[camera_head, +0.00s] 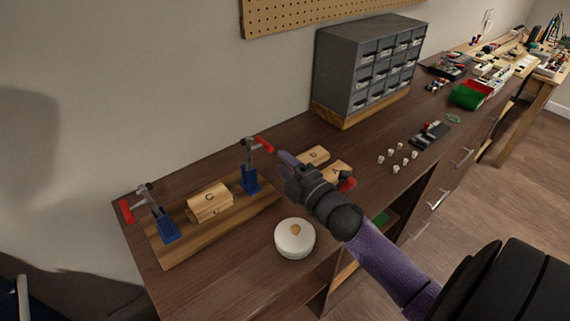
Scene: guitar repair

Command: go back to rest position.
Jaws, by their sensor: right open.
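My right gripper (284,160) reaches in from the lower right on a purple and black arm. It is open, and its tips are above the workbench (195,289), just right of a blue clamp (250,181) with a red handle. I see nothing held in it, though its wrist hides part of the jaws. A wooden block marked G (210,203) lies on a wooden board (185,255) between that clamp and a second blue clamp (167,229). My left gripper is not in view.
Wooden blocks (314,156) lie just beyond my right gripper, partly hidden by it. A round white container (295,240) stands near the front edge. A grey drawer cabinet (345,75) stands at the back. Small white knobs (391,152), a green bin (468,97) and tools lie further right.

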